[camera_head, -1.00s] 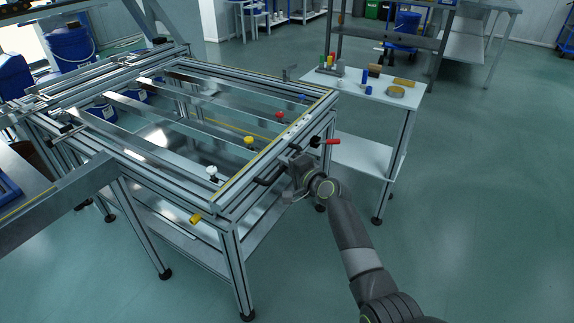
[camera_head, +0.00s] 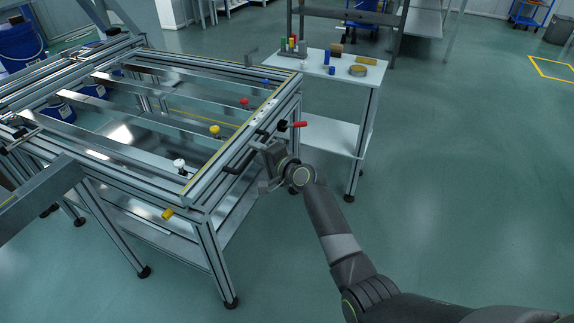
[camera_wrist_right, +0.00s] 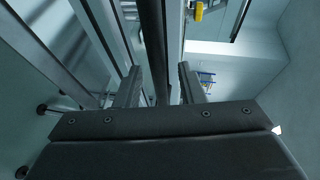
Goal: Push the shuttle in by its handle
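The panel fixture (camera_head: 190,192) is a metal profile frame at the left of the head view. A black bar handle (camera_head: 232,169) sticks out from its near right side; I take it for the shuttle's handle. My right gripper (camera_head: 258,160) is at this handle. In the right wrist view a dark bar (camera_wrist_right: 154,45) runs between the two fingers of my right gripper (camera_wrist_right: 160,82), with a visible gap at each side. The fingers look open around it. The shuttle's body cannot be made out clearly. My left gripper is not in view.
A red knob (camera_head: 299,124) sticks out beyond the gripper, and a yellow knob (camera_head: 167,214) at the near corner. White, yellow, red and blue knobs stand on the frame. A small white table (camera_head: 310,75) with parts stands behind. The floor at right is clear.

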